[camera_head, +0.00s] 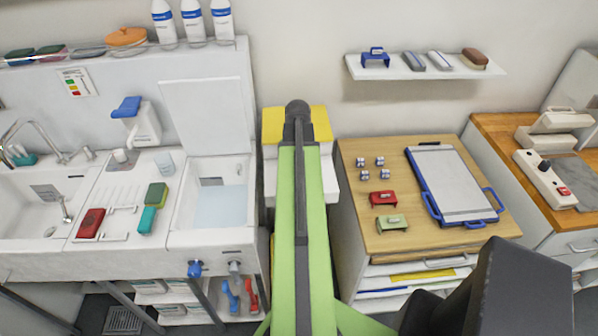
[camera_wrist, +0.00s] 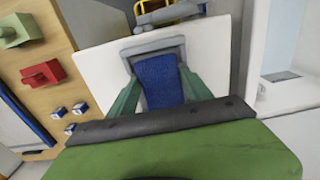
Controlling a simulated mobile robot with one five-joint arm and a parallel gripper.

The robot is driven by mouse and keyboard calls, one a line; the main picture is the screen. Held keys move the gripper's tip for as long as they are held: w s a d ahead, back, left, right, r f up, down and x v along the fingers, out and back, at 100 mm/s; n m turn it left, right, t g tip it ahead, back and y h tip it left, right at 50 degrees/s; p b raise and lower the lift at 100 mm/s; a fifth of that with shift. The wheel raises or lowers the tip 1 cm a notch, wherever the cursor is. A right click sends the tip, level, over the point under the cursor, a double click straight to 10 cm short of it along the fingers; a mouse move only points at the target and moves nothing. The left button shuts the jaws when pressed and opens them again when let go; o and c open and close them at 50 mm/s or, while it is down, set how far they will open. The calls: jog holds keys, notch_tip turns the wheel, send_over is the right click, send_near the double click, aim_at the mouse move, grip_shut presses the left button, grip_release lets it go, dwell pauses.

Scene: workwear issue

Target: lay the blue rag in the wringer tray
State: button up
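The blue rag (camera_wrist: 158,80) shows in the wrist view, between the two green fingers of my gripper (camera_wrist: 160,84). The fingers stand well apart, one on each side of it. A grey strip shows between the left finger and the rag; the right finger looks close to the rag's edge, and I cannot tell if it touches. A grey frame (camera_wrist: 150,46), which looks like the wringer tray, borders the rag at its far end on a white surface. I cannot tell how deep the rag sits. In the head view my green arm hides the rag, the tray and my fingertips.
A wooden-topped cabinet (camera_head: 375,238) with red (camera_head: 383,198) and olive (camera_head: 390,223) blocks and a blue clipboard-like tray (camera_head: 425,185) stands right. A white sink unit (camera_head: 210,240) stands left. A yellow-topped white unit (camera_head: 270,127) lies behind my arm.

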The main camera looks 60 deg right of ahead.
jog(key=shift+o, duration=1.3)
jog(key=shift+r, duration=0.1)
notch_tip(320, 180, up, 12)
jog(key=p, duration=1.2)
jog(key=shift+r, duration=0.15)
